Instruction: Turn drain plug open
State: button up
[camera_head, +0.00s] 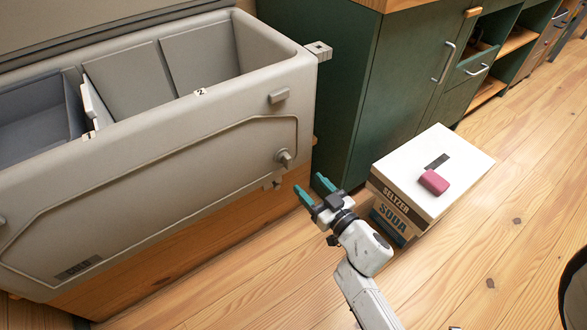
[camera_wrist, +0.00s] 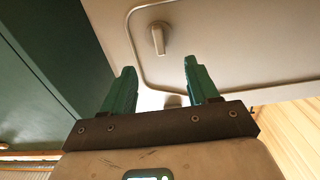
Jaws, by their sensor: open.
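The drain plug (camera_head: 284,158) is a small grey knob with a raised grip on the lower right of the big beige cooler's front (camera_head: 190,150). In the wrist view the knob (camera_wrist: 158,38) shows ahead of my fingers, its grip pointing roughly up and down in that picture. My gripper (camera_head: 312,189) has two teal fingers. They are apart with nothing between them, short of the cooler front and a little below and right of the plug. In the wrist view my gripper (camera_wrist: 157,82) is also open, with the knob beyond the gap between the fingertips.
A seltzer box (camera_head: 450,160) with a pink item (camera_head: 434,182) on top stands right of my gripper. A green cabinet (camera_head: 370,90) stands behind it. The cooler's lid is raised, and wooden floor (camera_head: 270,280) lies open in front.

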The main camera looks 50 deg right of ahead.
aim_at(290, 163)
jog(key=b+x, duration=0.2)
jog(key=x, duration=0.7)
jog(key=shift+w+d+b, duration=0.1)
jog(key=shift+w+b, duration=0.15)
jog(key=shift+b, duration=0.05)
jog(key=shift+c, duration=0.3)
jog(key=c, duration=0.9)
